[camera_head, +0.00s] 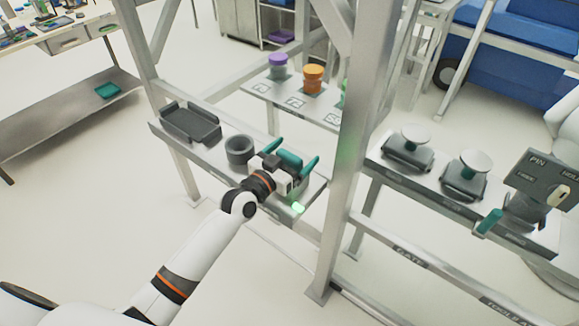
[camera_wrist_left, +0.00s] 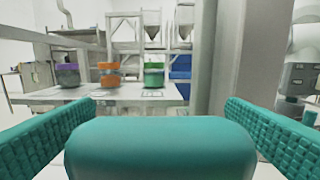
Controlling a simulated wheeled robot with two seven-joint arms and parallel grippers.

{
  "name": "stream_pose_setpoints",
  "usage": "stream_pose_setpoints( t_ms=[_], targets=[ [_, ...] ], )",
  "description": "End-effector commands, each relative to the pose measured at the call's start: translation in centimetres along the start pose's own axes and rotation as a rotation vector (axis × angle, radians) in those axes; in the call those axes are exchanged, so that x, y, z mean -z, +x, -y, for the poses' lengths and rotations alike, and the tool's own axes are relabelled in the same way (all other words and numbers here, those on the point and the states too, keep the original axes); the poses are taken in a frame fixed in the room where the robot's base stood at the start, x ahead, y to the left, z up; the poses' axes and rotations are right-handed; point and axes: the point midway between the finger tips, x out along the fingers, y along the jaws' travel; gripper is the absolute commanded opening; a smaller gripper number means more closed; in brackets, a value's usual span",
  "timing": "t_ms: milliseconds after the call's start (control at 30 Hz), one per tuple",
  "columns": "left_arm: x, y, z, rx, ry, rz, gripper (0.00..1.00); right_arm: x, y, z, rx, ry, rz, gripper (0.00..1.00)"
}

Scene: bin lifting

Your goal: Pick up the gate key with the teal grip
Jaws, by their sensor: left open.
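My left gripper (camera_head: 292,154) is open at the front ledge of the metal frame, with its teal fingers spread apart. A teal grip (camera_head: 289,159), which looks like that of the gate key, lies between the two fingers. In the left wrist view the teal grip (camera_wrist_left: 160,148) is large and close, between the fingers of the open gripper (camera_wrist_left: 160,104). Small gaps show at the far ends, and I cannot tell whether it touches a finger. The key's lower part is hidden. My right gripper is not in view.
A dark tray (camera_head: 190,122) and a dark round cup (camera_head: 239,150) stand on the same ledge, left of the gripper. A metal post (camera_head: 352,150) rises to its right. Purple (camera_head: 278,66) and orange (camera_head: 313,79) jars stand behind. Another teal handle (camera_head: 489,222) is by the PIN panel (camera_head: 545,170).

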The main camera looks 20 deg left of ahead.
Motion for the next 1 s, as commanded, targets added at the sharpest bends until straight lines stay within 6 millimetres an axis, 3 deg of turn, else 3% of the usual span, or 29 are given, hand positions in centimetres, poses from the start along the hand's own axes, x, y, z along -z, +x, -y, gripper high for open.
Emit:
stream_pose_setpoints(
  t_ms=[267, 600, 867, 1000],
  targets=[
    [0.1, 0.4, 0.0, 0.001, -0.001, -0.001, 0.95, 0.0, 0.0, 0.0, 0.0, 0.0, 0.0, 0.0],
    [0.1, 0.4, 0.0, 0.0, -0.001, -0.001, 0.41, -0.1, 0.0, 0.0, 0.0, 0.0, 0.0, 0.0],
    [-0.3, 0.4, 0.0, 0.0, 0.0, 0.002, 0.4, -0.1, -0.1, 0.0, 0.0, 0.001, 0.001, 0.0],
    [-2.1, 0.5, 0.1, 0.001, -0.003, 0.006, 0.4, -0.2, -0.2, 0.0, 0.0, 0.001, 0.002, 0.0]
  ],
)
